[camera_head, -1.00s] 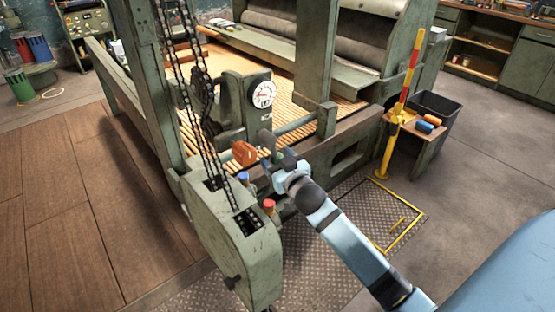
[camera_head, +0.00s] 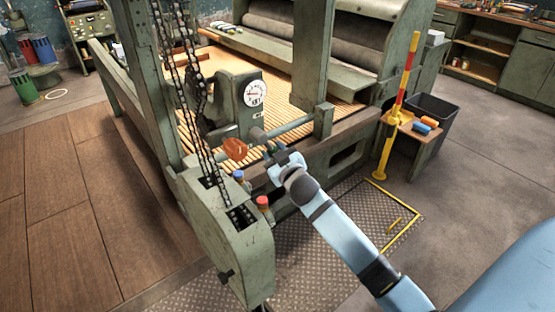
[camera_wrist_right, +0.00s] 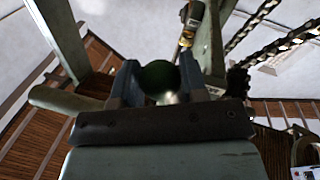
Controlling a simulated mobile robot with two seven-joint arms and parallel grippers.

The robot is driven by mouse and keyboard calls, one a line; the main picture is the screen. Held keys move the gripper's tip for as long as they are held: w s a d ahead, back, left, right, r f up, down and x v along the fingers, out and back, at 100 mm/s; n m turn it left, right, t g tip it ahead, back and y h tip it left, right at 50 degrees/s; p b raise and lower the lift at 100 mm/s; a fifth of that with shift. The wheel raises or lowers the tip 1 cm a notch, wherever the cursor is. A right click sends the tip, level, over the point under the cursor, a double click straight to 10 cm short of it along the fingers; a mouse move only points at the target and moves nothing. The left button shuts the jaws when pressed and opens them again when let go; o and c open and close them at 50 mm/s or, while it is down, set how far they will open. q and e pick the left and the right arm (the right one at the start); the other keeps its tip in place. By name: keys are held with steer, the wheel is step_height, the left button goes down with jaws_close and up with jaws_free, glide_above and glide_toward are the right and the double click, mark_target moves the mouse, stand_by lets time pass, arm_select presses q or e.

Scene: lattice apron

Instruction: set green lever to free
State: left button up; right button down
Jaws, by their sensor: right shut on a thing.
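The green lever's round knob (camera_wrist_right: 158,78) sits between the two fingers of my right gripper (camera_wrist_right: 160,82) in the right wrist view. A bit of pale shaft shows just below the knob. In the head view my right gripper (camera_head: 277,152) is at the lever in front of the machine, and the gripper mostly hides the knob there. It is shut on the knob. No label for the lever's positions can be read. My left gripper is not in view.
An orange knob (camera_head: 235,149) is just left of my gripper. A round dial (camera_head: 254,92) is behind. A yellow post (camera_head: 397,115) and a small wooden table (camera_head: 418,142) are to the right.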

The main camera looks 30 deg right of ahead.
steer(key=shift+d+r+n, duration=0.45)
steer(key=shift+d+n, duration=0.1)
steer(key=shift+n, duration=0.45)
steer(key=shift+d+r+n+t+p, duration=0.3)
steer(key=shift+n+p, duration=0.1)
steer(key=shift+n, duration=0.1)
arm_select(q)
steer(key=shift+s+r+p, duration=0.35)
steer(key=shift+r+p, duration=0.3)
steer(key=shift+p, duration=0.1)
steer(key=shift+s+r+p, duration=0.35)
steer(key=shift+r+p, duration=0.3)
steer(key=shift+p, duration=0.1)
arm_select(e)
steer(key=shift+w+d+r+n+t+y, duration=0.15)
steer(key=shift+d+r+n+y, duration=0.25)
steer(key=shift+r+n, duration=1)
steer(key=shift+s+d+r+n+t+y, duration=0.1)
steer(key=shift+d+r+n+t+y, duration=0.3)
steer(key=shift+n, duration=1.8)
steer(key=shift+w+d+r+n+t+y, duration=0.1)
steer(key=shift+d+r+n+y, duration=0.25)
steer(key=shift+r+n, duration=1.05)
steer(key=shift+a+f+n+y, duration=0.1)
steer(key=shift+f+n+y, duration=0.2)
steer(key=shift+n, duration=0.2)
steer(key=c, duration=0.7)
jaws_free()
steer(key=shift+f, duration=0.1)
